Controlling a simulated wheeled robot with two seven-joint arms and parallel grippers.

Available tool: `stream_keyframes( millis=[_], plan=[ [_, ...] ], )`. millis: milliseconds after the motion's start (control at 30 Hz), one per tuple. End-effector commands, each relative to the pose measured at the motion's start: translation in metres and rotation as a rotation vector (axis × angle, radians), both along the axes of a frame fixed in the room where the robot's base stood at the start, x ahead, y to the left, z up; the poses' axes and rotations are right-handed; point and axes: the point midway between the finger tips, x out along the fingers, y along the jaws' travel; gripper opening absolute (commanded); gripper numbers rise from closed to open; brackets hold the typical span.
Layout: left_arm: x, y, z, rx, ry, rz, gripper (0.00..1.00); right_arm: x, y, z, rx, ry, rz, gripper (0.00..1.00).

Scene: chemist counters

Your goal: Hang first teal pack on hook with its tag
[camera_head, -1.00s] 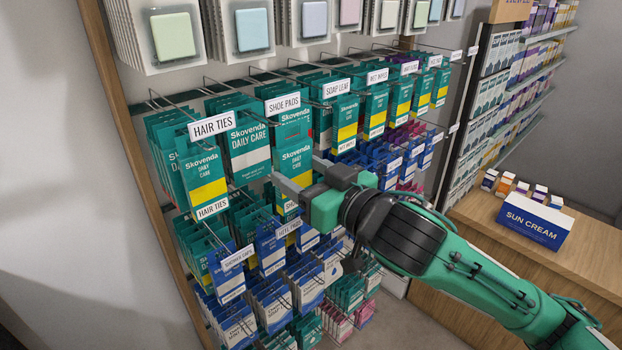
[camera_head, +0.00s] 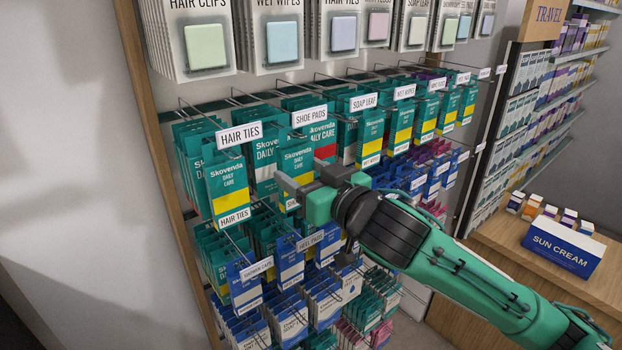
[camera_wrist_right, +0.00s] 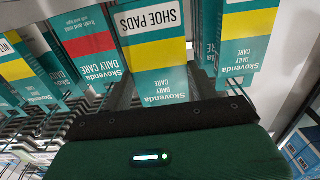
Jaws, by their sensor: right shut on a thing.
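My right gripper (camera_head: 284,188) is shut on a teal pack (camera_head: 297,161) with a yellow band, in front of the rack. In the right wrist view this pack (camera_wrist_right: 155,82) reads SHOE PADS and hangs in front of the gripper body. In the head view the gripper covers its lower part. The SHOE PADS tag (camera_head: 310,116) is above and slightly right of the pack, at the front of its hook. A teal pack with a red band (camera_head: 325,151) hangs behind, to the right. I cannot tell whether the held pack touches the hook. My left gripper is not in view.
Hair-ties packs (camera_head: 228,186) hang close on the left under their HAIR TIES tag (camera_head: 239,134). Blue packs (camera_head: 245,283) fill the row below. A counter with a sun cream box (camera_head: 563,248) stands at the right.

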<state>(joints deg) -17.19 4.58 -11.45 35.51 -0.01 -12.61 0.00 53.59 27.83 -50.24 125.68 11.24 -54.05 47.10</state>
Motion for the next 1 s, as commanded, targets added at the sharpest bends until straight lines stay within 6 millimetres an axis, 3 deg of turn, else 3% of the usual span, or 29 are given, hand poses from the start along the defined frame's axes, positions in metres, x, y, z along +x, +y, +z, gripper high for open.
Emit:
stream_keyframes(
  millis=[500, 1000],
  plan=[
    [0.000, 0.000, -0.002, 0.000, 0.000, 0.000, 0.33, 0.023, 0.017, -0.003, 0.000, 0.000, 0.000, 0.37],
    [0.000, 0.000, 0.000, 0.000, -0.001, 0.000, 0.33, 0.027, 0.020, -0.004, 0.000, -0.001, 0.000, 0.37]
  ],
)
